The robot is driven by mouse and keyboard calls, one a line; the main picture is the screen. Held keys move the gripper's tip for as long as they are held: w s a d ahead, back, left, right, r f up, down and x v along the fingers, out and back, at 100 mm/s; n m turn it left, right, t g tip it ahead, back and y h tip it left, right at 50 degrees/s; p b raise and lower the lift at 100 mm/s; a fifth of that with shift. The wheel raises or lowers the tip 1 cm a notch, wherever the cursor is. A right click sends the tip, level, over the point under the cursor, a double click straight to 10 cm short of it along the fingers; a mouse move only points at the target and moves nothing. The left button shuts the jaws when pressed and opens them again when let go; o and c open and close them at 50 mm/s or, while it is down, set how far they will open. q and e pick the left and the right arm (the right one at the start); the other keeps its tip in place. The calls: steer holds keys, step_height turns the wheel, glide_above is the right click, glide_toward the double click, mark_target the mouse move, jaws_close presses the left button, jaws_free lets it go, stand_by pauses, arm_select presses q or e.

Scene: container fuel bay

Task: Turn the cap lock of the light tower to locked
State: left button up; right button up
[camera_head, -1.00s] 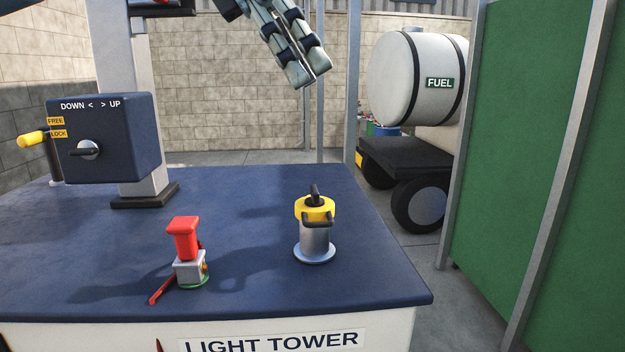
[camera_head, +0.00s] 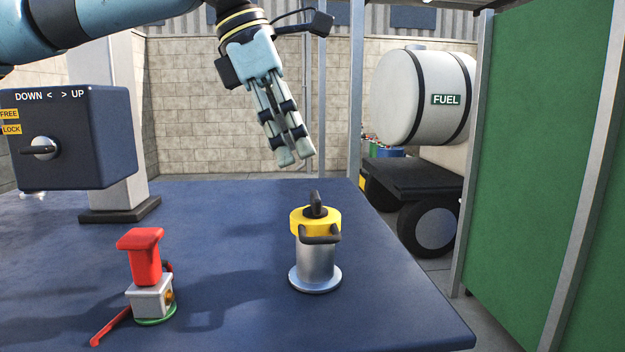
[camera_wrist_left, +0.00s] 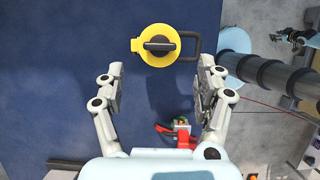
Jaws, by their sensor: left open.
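The yellow fuel cap (camera_head: 315,223) sits on a silver filler neck (camera_head: 316,262) on the light tower's blue deck. A dark lever (camera_head: 316,204) stands on the cap, and a dark loop projects from its near side. In the left wrist view the cap (camera_wrist_left: 145,53) is above the fingertips, with its lever (camera_wrist_left: 160,46) lying across the picture. My left gripper (camera_head: 295,158) is open and empty, above and slightly left of the cap, pointing down and apart from it. The open fingers also show in the wrist view (camera_wrist_left: 158,78). My right gripper (camera_wrist_left: 297,40) seems to show small at the right edge there, its jaws unclear.
A red-handled valve (camera_head: 145,265) with a red lever stands left of the cap. A dark blue control box (camera_head: 85,140) with a knob is farther left, by a mast (camera_head: 116,160). A green panel (camera_head: 530,150) and a fuel tank (camera_head: 420,95) are to the right, off the deck (camera_head: 240,315).

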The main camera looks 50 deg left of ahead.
mark_target(314, 194)
arm_select(q)
steer(key=shift+w+d+f+p, duration=0.3)
steer(key=shift+f+p, duration=0.3)
steer(key=shift+p, duration=0.55)
steer(key=x, duration=0.4)
steer(key=shift+a+f, duration=0.1)
steer(key=shift+f, duration=0.2)
steer(key=shift+w+f, duration=0.2)
steer(key=shift+f, duration=0.55)
